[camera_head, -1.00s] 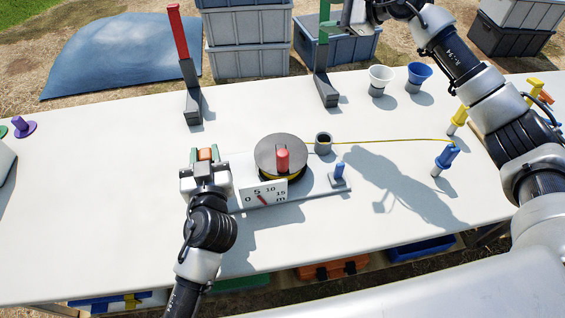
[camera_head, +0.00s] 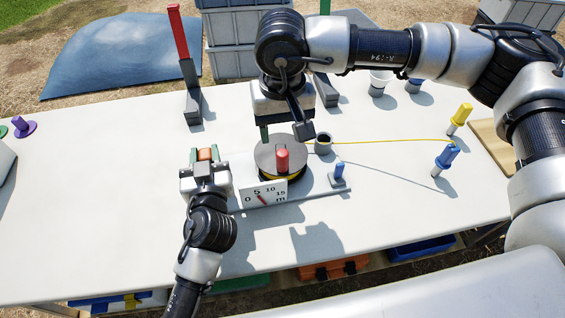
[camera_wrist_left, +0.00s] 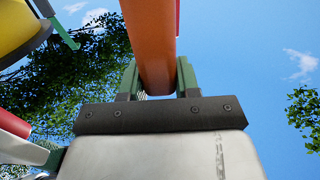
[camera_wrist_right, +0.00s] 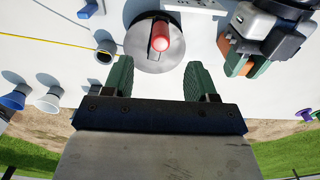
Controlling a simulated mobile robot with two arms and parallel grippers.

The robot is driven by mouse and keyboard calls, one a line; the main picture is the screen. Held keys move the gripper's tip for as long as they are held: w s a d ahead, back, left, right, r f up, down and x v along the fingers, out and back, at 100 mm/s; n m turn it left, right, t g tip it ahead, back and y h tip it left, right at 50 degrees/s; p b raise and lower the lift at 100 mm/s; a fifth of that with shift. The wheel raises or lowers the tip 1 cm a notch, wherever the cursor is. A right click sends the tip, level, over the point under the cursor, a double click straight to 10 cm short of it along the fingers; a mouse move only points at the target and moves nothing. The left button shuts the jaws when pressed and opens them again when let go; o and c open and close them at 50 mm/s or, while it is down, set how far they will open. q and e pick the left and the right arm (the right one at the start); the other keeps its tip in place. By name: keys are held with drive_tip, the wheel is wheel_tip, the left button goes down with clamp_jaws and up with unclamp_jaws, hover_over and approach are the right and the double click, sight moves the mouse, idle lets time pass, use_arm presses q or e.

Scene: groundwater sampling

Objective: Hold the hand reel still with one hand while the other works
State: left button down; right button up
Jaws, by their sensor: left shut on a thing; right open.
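The hand reel sits on the white table. Its round grey-topped drum (camera_head: 262,156) has a yellow edge and a red knob (camera_head: 282,159). A white dial plate (camera_head: 263,192) is in front. My left gripper (camera_head: 206,158) is shut on the reel's orange handle (camera_wrist_left: 150,40), left of the drum. My right gripper (camera_head: 283,130) is open and empty above the drum's far side. In the right wrist view, the red knob (camera_wrist_right: 160,37) lies just beyond and between the open fingers (camera_wrist_right: 159,70), apart from them.
A yellow line runs from the drum past a grey cup (camera_head: 323,144) to the right, near a blue-topped peg (camera_head: 446,157) and a yellow-topped peg (camera_head: 460,117). A red-and-grey post (camera_head: 190,85) stands behind.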

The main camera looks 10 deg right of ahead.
sight(282, 152)
wheel_tip(282, 152, down, 9)
drive_tip(key=shift+f, duration=0.1)
idle(0.4)
